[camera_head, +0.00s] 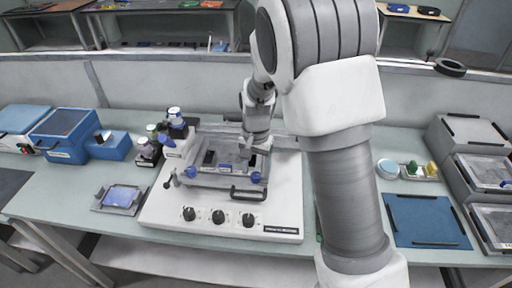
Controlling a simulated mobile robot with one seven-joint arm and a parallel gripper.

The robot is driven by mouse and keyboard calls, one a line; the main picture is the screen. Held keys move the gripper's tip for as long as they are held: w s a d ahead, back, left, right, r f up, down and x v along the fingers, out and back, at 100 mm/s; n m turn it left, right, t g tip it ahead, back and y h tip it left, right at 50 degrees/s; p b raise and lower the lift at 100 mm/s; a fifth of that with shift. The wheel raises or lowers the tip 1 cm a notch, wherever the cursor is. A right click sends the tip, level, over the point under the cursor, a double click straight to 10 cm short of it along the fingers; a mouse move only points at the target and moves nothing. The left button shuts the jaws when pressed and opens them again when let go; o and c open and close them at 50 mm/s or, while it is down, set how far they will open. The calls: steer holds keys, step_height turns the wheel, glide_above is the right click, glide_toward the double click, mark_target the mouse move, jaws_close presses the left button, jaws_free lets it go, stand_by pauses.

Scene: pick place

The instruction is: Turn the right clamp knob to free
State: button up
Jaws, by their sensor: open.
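A white bench instrument (160,211) stands on the table, with a grey clear-walled platform on top. The right clamp knob (256,177), small and blue, sits at the platform's front right corner. A matching blue left clamp knob (190,172) sits at the front left. My gripper (246,157) points down over the right part of the platform, just behind and above the right knob. It is open; its fingers are small and partly blurred into the platform behind. I cannot see it touching the knob.
Several black dials, including the middle one (218,217), line the instrument's front. A dark handle (248,193) is just below the right knob. Small bottles (175,116) stand at the back left. A blue mat (424,221) lies at right, beyond my arm.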

mark_target(256, 174)
step_height(256, 174, up, 16)
steer(key=shift+r+p, duration=0.25)
steer(key=shift+p, duration=0.2)
steer(key=s+d+r+n+t, duration=0.2)
steer(key=s+d+r, duration=0.4)
steer(key=s, duration=0.4)
steer(key=s+d+n+t, duration=0.3)
steer(key=s, duration=0.9)
steer(key=shift+s+r+t, duration=0.15)
steer(key=shift+s+t, duration=0.15)
steer(key=shift+s, duration=0.05)
steer(key=shift+d, duration=0.1)
